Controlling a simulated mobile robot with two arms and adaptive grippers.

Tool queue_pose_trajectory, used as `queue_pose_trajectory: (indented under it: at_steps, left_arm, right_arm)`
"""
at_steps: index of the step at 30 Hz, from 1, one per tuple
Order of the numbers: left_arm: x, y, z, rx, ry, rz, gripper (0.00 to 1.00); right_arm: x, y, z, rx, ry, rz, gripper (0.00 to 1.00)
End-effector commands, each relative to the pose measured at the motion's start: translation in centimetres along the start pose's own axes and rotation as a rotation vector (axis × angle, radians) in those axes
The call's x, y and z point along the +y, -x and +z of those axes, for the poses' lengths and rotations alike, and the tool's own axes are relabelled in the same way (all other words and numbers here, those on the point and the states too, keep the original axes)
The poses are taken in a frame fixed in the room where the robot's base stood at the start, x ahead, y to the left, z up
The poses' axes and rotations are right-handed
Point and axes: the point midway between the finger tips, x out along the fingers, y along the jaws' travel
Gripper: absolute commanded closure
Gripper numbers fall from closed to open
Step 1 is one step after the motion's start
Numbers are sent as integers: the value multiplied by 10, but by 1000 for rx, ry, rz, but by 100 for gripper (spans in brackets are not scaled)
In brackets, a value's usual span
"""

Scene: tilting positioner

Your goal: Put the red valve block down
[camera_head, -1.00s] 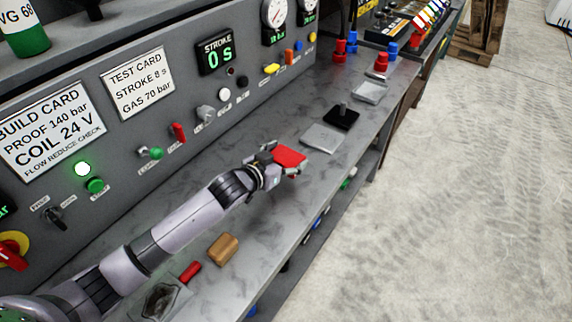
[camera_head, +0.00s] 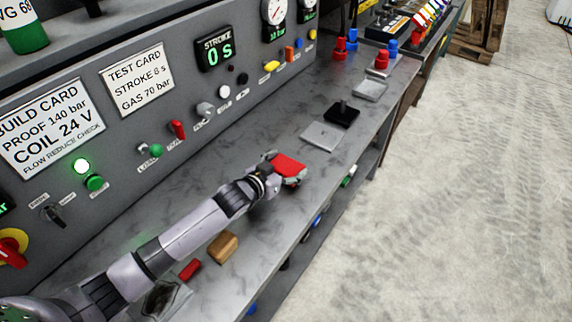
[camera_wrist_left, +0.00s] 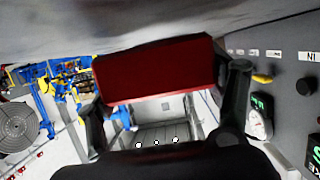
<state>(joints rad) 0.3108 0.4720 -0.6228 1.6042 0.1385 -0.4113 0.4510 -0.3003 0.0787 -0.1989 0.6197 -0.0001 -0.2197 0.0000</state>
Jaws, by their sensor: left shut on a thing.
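The red valve block (camera_head: 289,167) is held in my left gripper (camera_head: 282,172) over the grey bench top, near the middle of the head view. In the left wrist view the red block (camera_wrist_left: 155,70) spans the space between the two dark fingers of the left gripper (camera_wrist_left: 165,92), which are shut on it. Whether its underside touches the bench cannot be told. My right gripper is in neither view.
A grey square plate (camera_head: 322,136) and a black plate with a post (camera_head: 342,114) lie farther along the bench (camera_head: 210,170). A tan block (camera_head: 223,247) and a small red piece (camera_head: 190,270) lie nearer. The control panel (camera_head: 130,120) rises behind.

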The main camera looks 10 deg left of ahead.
Motion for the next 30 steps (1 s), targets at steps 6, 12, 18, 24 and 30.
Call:
queue_pose_trajectory:
  at_steps: [6, 12, 18, 24, 30]
  left_arm:
    - [0, 0, 0, 1, 0, 0, 17]
    - [0, 0, -1, 1, 0, 0, 5]
    - [0, 0, -1, 1, -1, 0, 5]
    - [0, 3, -9, 3, -2, 0, 5]
    - [0, 28, -10, 1, -1, 1, 5]
  right_arm:
    - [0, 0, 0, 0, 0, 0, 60]
    - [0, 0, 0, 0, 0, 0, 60]
    - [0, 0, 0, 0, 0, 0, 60]
    - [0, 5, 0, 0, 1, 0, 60]
    - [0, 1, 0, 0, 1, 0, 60]
